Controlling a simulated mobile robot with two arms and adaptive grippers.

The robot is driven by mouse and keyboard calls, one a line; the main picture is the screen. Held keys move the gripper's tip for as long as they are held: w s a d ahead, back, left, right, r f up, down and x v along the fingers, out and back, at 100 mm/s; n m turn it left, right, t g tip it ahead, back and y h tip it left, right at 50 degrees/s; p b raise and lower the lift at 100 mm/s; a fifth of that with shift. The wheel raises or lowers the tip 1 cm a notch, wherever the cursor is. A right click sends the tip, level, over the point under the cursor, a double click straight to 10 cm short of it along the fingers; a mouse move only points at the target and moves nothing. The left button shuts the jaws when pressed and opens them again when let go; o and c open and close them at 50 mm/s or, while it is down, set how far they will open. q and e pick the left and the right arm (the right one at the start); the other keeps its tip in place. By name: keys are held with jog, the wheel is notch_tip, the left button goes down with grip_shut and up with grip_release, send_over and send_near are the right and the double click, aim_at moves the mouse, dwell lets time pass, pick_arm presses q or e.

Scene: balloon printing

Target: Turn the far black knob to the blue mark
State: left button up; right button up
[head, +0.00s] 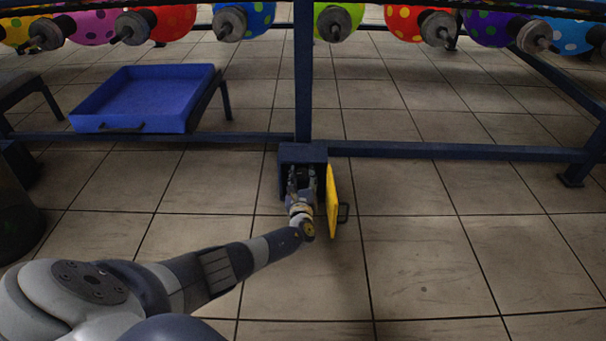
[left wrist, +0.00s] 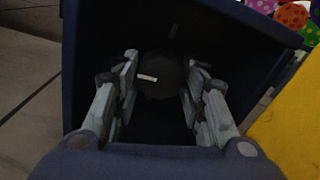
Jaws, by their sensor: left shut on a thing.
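A dark blue box (head: 303,153) on the frame post stands open, with its yellow door (head: 333,200) swung out to the right. In the left wrist view a round black knob (left wrist: 163,88) with a white pointer line sits inside the box. The pointer lies nearly level, tilted slightly. My left gripper (head: 302,178) is inside the box; in the wrist view its fingers (left wrist: 160,80) are on both sides of the knob, shut on it. A faint dark mark shows above the knob, its colour unclear. No other knob shows. My right gripper is not in view.
A blue tray (head: 145,92) stands at the back left. Blue frame bars (head: 450,151) run along the floor on both sides of the box. Coloured balloons (head: 405,22) hang in a row at the top. The tiled floor at right is clear.

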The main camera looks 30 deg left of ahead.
pick_arm(q)
jog(key=shift+m, duration=0.4)
jog(key=o, duration=1.1)
jog(key=shift+c, duration=0.2)
jog(key=v, duration=1.2)
jog(key=shift+d+f, duration=0.1)
